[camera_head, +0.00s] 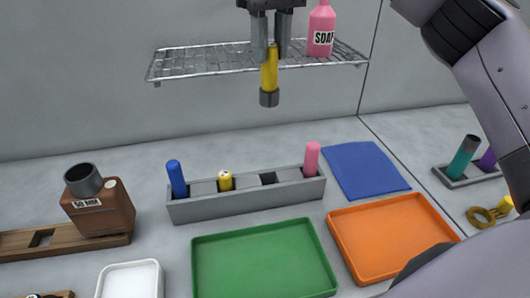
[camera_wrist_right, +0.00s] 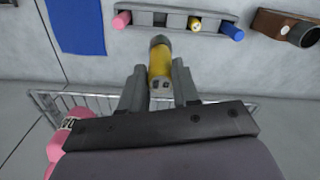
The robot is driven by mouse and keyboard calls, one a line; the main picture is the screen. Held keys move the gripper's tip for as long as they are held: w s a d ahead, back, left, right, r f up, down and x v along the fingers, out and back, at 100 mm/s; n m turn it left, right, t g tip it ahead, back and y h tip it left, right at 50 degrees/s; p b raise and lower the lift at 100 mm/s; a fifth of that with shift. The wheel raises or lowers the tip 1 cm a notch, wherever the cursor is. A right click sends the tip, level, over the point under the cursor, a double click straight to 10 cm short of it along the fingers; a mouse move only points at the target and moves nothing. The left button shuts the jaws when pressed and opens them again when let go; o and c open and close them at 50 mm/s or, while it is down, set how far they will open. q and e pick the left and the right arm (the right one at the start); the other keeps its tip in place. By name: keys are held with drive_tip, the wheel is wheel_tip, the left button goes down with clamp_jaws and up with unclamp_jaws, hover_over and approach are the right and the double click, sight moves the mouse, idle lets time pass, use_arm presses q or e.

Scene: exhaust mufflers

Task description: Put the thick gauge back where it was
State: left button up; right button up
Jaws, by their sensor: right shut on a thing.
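My right gripper (camera_head: 270,48) is shut on a yellow gauge (camera_head: 269,72) with a dark grey end, which hangs upright with the grey end down. It is held high above the counter, in front of the wire shelf. The held gauge (camera_wrist_right: 160,68) also shows between the fingers in the right wrist view. Below stands a grey holder block (camera_head: 208,207) with a blue gauge (camera_head: 176,178), a short yellow gauge (camera_head: 225,180), an empty square slot (camera_head: 268,178) and a pink gauge (camera_head: 312,158). My left gripper is out of view.
The wire shelf (camera_head: 190,62) bears a pink soap bottle (camera_head: 321,28) close to the gripper. A green tray (camera_head: 265,260), an orange tray (camera_head: 390,235) and a blue mat (camera_head: 365,170) lie near the holder. A brown box (camera_head: 100,210) stands at left. Another holder with gauges (camera_head: 470,172) is at right.

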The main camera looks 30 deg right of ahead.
sight(271, 90)
wheel_tip(271, 90, down, 8)
drive_tip(key=shift+s+r+b, duration=0.1)
drive_tip(key=shift+b, duration=0.9)
use_arm(q)
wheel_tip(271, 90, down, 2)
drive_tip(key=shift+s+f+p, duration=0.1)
drive_tip(key=shift+p, duration=0.25)
use_arm(e)
wheel_tip(271, 90, down, 10)
drive_tip(key=shift+f, duration=0.2)
drive_tip(key=shift+f, duration=0.1)
use_arm(q)
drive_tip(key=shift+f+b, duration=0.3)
drive_tip(key=shift+b, duration=0.05)
use_arm(e)
drive_tip(key=shift+f, duration=0.55)
drive_tip(key=o, duration=1)
